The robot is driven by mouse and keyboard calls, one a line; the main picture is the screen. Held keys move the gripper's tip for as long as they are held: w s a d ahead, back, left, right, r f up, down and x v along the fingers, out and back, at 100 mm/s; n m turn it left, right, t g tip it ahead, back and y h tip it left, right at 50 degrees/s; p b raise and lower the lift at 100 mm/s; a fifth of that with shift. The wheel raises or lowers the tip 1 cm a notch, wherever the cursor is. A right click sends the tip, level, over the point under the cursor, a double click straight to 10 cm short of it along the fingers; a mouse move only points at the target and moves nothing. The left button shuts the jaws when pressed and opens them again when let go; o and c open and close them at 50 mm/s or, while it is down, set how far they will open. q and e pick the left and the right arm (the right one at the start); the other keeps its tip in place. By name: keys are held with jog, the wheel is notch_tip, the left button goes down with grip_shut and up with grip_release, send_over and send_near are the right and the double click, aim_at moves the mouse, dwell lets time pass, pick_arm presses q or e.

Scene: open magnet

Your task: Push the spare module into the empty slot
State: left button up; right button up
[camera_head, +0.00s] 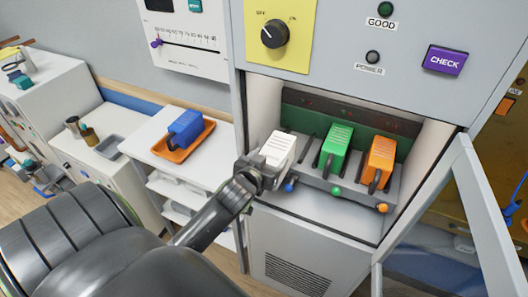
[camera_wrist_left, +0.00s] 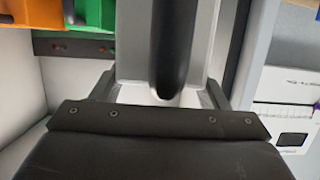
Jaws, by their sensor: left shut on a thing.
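A white module (camera_head: 279,149) stands at the left end of the rack in the open cabinet bay, left of the green module (camera_head: 336,146) and the orange module (camera_head: 379,158). My left gripper (camera_head: 262,172) is shut on its near end. In the left wrist view the module's pale body (camera_wrist_left: 205,40) and black handle (camera_wrist_left: 172,50) lie ahead of the gripper (camera_wrist_left: 160,95). The module hides the slot behind it; I cannot tell how deep it sits. A blue module (camera_head: 186,127) rests in an orange tray on the left. My right gripper is not in view.
The rack's front ledge (camera_head: 336,190) carries blue, green and orange knobs. An open glass door (camera_head: 455,235) stands at the right of the bay. The orange tray (camera_head: 178,156) sits on a white shelf unit (camera_head: 140,147). The bay's left wall is close to the module.

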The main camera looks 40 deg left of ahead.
aim_at(281, 141)
pick_arm(q)
jog(key=w, duration=0.2)
jog(key=w+a, duration=0.1)
jog(key=w, duration=0.1)
jog(key=shift+w, duration=0.15)
jog(key=shift+w+a, duration=0.15)
jog(key=shift+w, duration=0.45)
jog(key=shift+w+a, duration=0.15)
jog(key=shift+w, duration=0.4)
jog(key=shift+b+x, duration=0.35)
jog(key=shift+x, duration=0.85)
jog(key=shift+w+a+f+b, duration=0.2)
jog(key=shift+w+f+b, duration=0.4)
jog(key=shift+w+b, duration=0.3)
jog(key=shift+w+a+f+b, duration=0.25)
jog(key=shift+w+f+b, duration=0.3)
jog(key=shift+w+b, duration=0.35)
jog(key=shift+w+a+f+b, duration=0.2)
jog(key=shift+w+f+b, duration=0.4)
jog(key=shift+w+b, duration=0.25)
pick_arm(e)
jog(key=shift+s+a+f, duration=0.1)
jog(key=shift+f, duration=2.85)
pick_arm(q)
jog(key=o, duration=1.8)
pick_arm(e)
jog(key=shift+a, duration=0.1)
